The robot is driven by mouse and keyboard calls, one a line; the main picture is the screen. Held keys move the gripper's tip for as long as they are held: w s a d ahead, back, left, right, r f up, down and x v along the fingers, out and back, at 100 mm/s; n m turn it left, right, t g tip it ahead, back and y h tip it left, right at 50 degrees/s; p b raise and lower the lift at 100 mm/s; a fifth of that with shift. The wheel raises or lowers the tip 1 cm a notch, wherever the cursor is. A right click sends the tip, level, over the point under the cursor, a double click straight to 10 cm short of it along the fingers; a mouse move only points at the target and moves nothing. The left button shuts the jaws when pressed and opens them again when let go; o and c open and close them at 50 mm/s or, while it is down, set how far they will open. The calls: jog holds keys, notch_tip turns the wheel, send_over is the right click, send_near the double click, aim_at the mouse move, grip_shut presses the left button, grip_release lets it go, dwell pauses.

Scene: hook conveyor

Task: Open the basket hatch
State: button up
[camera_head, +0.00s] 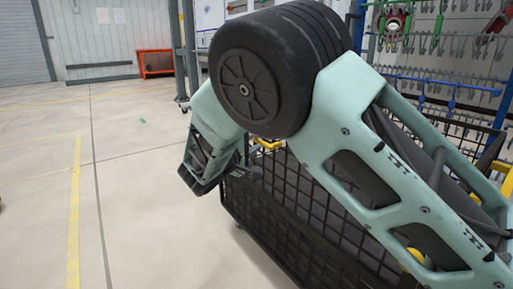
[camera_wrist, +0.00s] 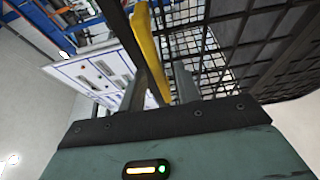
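The basket (camera_head: 300,215) is a black wire-mesh cage below and behind my arm in the head view. Its mesh (camera_wrist: 235,45) also fills the upper right of the wrist view. A yellow bar (camera_wrist: 150,50) runs along a dark basket edge in the wrist view, and its lower end shows between my fingers. My gripper (camera_wrist: 160,88) looks open, with a gap between the bar and the right finger. In the head view my gripper (camera_head: 242,170) is at the basket's upper left corner, beside a yellow piece (camera_head: 268,144). Contact with the bar is unclear. My arm hides much of the basket's top.
Racks with hanging blue hooks (camera_head: 450,83) stand behind the basket at the right. A red-orange cart (camera_head: 155,63) is far back by the wall. The floor (camera_head: 130,200) left of the basket is clear, with a yellow line (camera_head: 75,210).

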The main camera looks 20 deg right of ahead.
jog(key=shift+x, duration=0.8)
grip_shut()
